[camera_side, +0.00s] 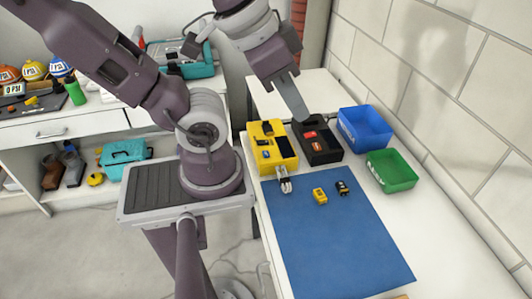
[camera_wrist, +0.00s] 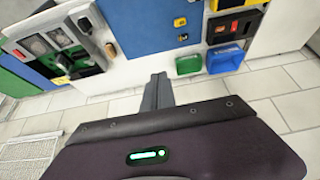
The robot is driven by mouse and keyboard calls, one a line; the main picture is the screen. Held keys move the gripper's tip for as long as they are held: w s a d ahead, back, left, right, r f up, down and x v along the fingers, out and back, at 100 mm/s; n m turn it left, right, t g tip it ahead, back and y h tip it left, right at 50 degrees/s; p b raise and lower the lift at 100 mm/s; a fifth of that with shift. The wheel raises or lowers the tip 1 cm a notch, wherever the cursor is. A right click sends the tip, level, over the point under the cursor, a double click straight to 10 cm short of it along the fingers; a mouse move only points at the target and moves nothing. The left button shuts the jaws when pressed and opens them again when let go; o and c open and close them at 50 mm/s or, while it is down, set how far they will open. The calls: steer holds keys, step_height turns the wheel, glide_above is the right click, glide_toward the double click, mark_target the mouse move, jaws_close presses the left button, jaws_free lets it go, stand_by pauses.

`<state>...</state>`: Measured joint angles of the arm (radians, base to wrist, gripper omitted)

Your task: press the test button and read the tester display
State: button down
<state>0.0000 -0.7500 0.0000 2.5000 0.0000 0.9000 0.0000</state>
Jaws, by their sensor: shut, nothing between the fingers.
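A yellow unit (camera_side: 263,163) with a dark rectangular panel (camera_side: 284,147) and small dark parts on its face sits at the back left of the blue mat; I cannot tell whether it is the tester. A test button and display reading cannot be made out. A black box (camera_side: 334,155) with red and orange pieces stands to its right and also shows in the wrist view (camera_wrist: 212,30). My gripper (camera_side: 303,114) is shut and empty, its fingers pointing down by the black box in the side view. In the wrist view the fingers (camera_wrist: 158,88) point away from the camera.
A blue bin (camera_side: 365,131) and a green bin (camera_side: 391,171) stand right of the black box, near the tiled wall. A yellow block (camera_side: 320,196) and a black-and-yellow piece (camera_side: 342,188) lie on the blue mat (camera_side: 340,245). The mat's front is clear.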

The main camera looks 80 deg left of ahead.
stand_by(0.6)
steer(key=m+g+y, duration=0.7)
steer(key=m+g, duration=0.4)
steer(key=m, duration=0.9)
glide_above(268, 155)
step_height(268, 155, down, 22)
steer(key=f, duration=0.1)
steer(key=shift+w+r, duration=0.1)
steer(key=shift+r, duration=0.15)
steer(key=shift+f, duration=4.4)
steer(key=shift+f, duration=0.15)
steer(key=shift+f, duration=0.25)
